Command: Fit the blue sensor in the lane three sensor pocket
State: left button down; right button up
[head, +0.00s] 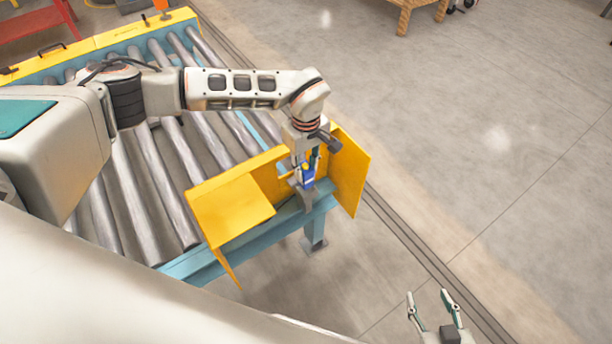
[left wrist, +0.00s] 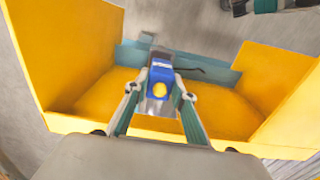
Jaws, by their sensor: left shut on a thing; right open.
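The blue sensor (head: 307,174) has a yellow round part on it and sits between the fingers of my left gripper (head: 305,168). It also shows in the left wrist view (left wrist: 160,78), with my left gripper (left wrist: 156,98) shut on it. The sensor is inside the yellow guard (head: 232,208) at the end of the roller conveyor, close above a grey bracket (head: 306,198) on the blue frame. The pocket itself is hidden, and I cannot tell whether the sensor touches it. My right gripper (head: 435,306) is open and empty, low at the right, away from the conveyor.
Yellow guard plates stand on both sides of the left gripper, the right plate (head: 350,172) close to it. Steel rollers (head: 130,185) lie under my left arm.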

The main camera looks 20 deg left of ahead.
aim_at(306, 177)
pick_arm(q)
jog(key=shift+f, duration=1.9)
pick_arm(e)
jog(key=shift+s+f, duration=0.35)
jog(key=shift+f, duration=0.2)
pick_arm(q)
jog(key=shift+b, duration=0.3)
jog(key=shift+f, duration=0.15)
jog(key=c, duration=1.7)
grip_release()
